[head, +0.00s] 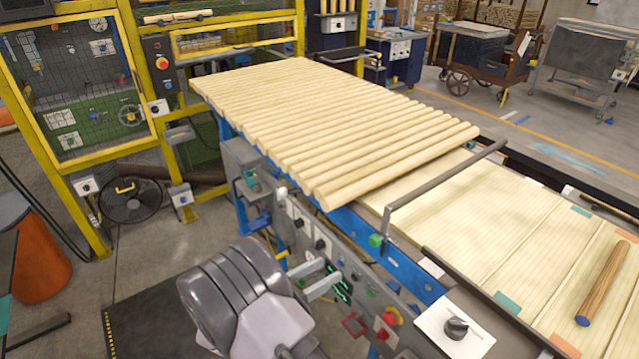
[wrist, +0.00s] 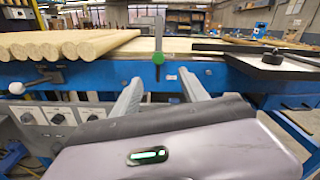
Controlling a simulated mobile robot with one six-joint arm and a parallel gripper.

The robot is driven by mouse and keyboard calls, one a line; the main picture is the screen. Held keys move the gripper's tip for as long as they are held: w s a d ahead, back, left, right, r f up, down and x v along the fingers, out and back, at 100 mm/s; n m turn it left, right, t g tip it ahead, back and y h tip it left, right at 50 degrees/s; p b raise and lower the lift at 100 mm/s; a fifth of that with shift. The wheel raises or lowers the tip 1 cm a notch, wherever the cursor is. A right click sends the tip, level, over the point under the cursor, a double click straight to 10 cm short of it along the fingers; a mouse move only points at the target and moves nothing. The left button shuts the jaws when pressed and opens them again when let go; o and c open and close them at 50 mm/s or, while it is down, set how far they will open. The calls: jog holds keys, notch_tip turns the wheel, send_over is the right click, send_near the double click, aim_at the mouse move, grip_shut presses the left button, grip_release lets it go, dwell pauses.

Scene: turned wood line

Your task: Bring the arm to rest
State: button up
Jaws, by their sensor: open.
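My gripper (head: 332,270) is at the near side of the wood line, in front of its control panel (head: 312,250). Its two pale grey fingers are apart with nothing between them. In the wrist view the open gripper (wrist: 160,76) points at the blue side rail (wrist: 215,76) of the line, with a green knob (wrist: 158,58) showing beyond the fingers. I cannot tell the exact gap between fingertips and panel. My arm is folded low in the head view.
Many round wood poles (head: 330,125) lie side by side on the line. A grey bar (head: 445,180) crosses the slatted bed (head: 500,235). A single brown rod (head: 604,283) lies at right. A black knob (head: 456,328) sits on a white plate.

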jog(key=s+d+r+m+g+y+b, duration=0.1)
jog(key=s+d+r+m+g, duration=0.3)
jog(key=d+m+g, duration=0.15)
jog(key=s+d+r+m+g+y+b, duration=0.1)
jog(key=s+d+r+m+g+y, duration=0.2)
jog(key=d+m, duration=0.35)
jog(key=s+d+r+m+g+y+b, duration=0.1)
jog(key=s+d+r+m+y, duration=0.1)
jog(key=s+m, duration=0.25)
jog(key=s+d+r+m+g+y, duration=0.1)
jog(key=s+m+g+y, duration=0.15)
jog(key=s, duration=0.25)
jog(key=s+a+r+m+t+y+b, duration=0.1)
jog(key=s+a+r+m+t+y, duration=0.3)
jog(key=m, duration=0.9)
jog(key=s+a+t+y, duration=0.1)
jog(key=s+t+y, duration=0.2)
jog(key=y, duration=0.1)
jog(key=shift+a+r+b, duration=0.2)
jog(key=shift+r+b, duration=0.1)
